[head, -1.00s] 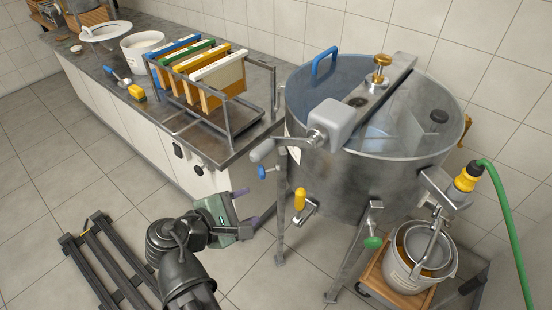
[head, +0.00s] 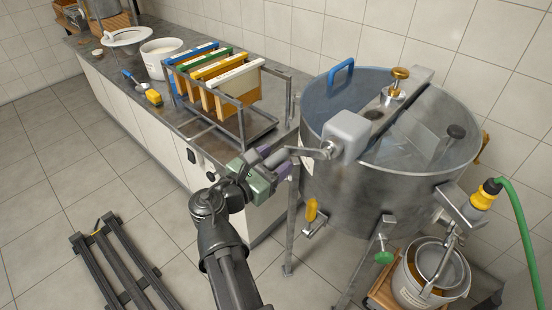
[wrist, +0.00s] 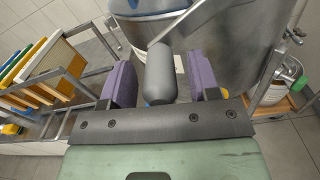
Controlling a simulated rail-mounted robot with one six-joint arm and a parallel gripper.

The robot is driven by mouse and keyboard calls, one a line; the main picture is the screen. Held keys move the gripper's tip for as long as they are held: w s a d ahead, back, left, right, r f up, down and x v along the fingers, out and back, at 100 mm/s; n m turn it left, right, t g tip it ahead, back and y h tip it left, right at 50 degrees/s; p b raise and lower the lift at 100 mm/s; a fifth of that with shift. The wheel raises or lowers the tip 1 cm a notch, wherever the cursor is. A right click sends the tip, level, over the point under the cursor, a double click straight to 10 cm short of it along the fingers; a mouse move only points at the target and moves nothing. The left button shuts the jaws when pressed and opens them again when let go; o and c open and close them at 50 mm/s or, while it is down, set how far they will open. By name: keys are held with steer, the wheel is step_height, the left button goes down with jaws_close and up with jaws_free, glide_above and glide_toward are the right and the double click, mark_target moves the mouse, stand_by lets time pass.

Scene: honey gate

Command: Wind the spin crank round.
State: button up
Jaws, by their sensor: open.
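The spin crank (head: 310,152) sticks out to the left from a grey gearbox (head: 350,135) on the rim of the steel extractor drum (head: 390,180). Its rounded grey handle (wrist: 160,72) stands between the two purple finger pads in the wrist view. My gripper (head: 266,164) is open around the handle, with gaps visible on both sides, the wider one on the right. In the head view my fingers partly hide the handle.
A frame rack (head: 240,125) with several coloured frames stands on the counter (head: 130,95), left of the drum. A yellow-handled valve (head: 311,210) sits below the crank. A bucket (head: 425,275) stands under the drum's outlet at right.

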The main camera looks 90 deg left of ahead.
steer(key=shift+w+a, duration=0.35)
steer(key=shift+c, duration=0.2)
jaws_close()
steer(key=shift+r, duration=0.1)
